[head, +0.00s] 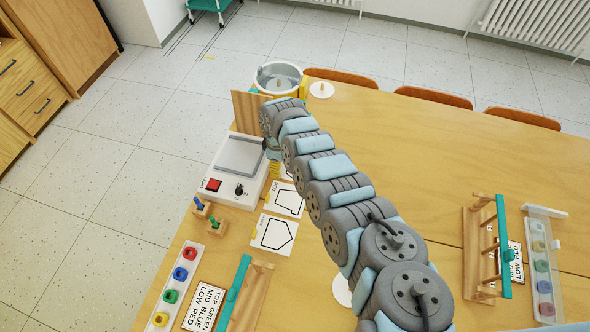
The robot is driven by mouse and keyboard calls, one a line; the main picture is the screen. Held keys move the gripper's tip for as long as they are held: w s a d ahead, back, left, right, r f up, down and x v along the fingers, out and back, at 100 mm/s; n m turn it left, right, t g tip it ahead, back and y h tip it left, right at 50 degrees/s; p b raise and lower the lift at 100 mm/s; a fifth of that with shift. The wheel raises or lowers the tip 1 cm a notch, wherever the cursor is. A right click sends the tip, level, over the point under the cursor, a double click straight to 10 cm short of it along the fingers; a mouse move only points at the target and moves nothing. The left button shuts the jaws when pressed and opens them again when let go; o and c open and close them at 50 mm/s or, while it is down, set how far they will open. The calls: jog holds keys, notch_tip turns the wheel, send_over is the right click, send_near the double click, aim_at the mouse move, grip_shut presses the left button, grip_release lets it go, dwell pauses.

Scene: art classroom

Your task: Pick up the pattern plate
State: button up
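White cards with black outlined shapes lie on the wooden table; the nearer card (274,233) has a house-like outline, and another card (285,200) lies just behind it. I cannot tell for sure which thing is the pattern plate. An upright wooden board (250,110) stands behind the white device. My arm reaches across the table to the far left. My gripper (273,154) is at its end, beside the white device's right edge, mostly hidden by my own wrist. Its fingers and anything between them cannot be made out.
The white device (238,170) has a grey top, a red switch and a knob. A round clear-walled bowl (279,77) stands behind. Small pegged blocks (216,225), a tray of coloured rings (173,288) and a wooden rack (489,245) stand nearby. The table's right-middle (420,150) is clear.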

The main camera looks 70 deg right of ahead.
jog(key=shift+d+f, duration=0.1)
jog(key=shift+f, duration=0.55)
grip_shut()
jog(key=shift+r, duration=0.1)
